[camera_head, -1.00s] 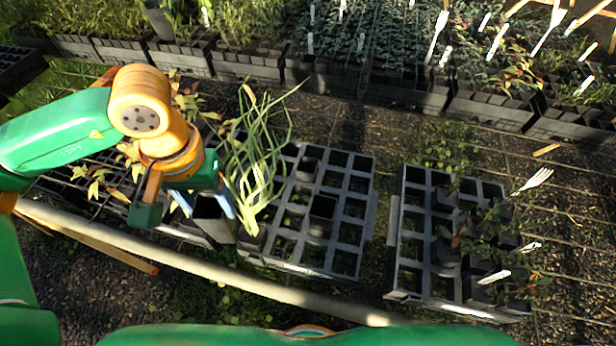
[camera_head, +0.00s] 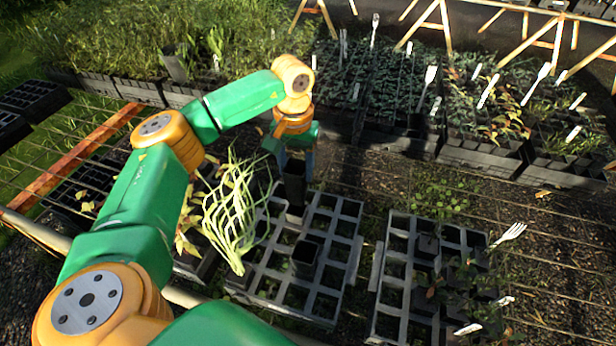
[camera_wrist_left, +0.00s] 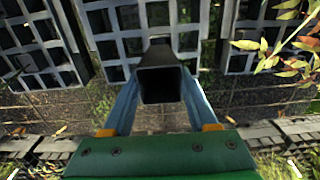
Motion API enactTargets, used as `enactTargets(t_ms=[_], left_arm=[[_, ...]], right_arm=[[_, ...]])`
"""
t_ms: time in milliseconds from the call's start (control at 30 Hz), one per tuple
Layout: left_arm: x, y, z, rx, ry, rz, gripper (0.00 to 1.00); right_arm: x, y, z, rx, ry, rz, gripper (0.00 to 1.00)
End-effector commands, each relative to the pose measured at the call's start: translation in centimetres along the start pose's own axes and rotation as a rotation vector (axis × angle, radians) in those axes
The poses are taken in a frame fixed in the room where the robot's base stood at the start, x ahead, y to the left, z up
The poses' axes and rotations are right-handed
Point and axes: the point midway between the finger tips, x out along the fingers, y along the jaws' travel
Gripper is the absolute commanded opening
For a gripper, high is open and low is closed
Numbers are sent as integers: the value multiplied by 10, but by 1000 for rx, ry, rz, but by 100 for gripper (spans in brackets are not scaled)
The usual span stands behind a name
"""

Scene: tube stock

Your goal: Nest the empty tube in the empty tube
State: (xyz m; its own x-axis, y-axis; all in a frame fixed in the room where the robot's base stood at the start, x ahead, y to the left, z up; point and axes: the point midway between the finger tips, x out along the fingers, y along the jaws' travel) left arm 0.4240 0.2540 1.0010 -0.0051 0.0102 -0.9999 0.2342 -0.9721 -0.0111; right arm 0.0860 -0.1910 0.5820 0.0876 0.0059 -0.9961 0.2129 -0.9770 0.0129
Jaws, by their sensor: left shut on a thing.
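My left gripper (camera_head: 294,162) is shut on a dark, square empty tube (camera_head: 295,190). The tube hangs upright over the far part of the grey cell tray (camera_head: 348,208). In the left wrist view the tube (camera_wrist_left: 162,82) is between the two blue fingers of the gripper (camera_wrist_left: 160,95), with its dark square opening facing the camera. Another dark empty tube (camera_head: 305,258) stands in the middle of the same tray, nearer than the held one and apart from it. My right gripper is not in view.
A leafy green plant (camera_head: 235,215) stands at the tray's left side, close to my left arm. A second cell tray (camera_head: 378,285) with plants is to the right. Planted trays with white labels (camera_head: 430,75) line the back. Gravel lies between.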

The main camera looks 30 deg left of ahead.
Motion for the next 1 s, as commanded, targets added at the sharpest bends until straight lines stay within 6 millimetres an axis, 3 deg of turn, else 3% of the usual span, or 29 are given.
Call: enactTargets(t_ms=[600, 1000], left_arm=[[29, -2, -1, -5, 1, 0, 0], [30, -2, 0, -5, 1, 0, 0]], right_arm=[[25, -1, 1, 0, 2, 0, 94], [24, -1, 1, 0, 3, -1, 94]])
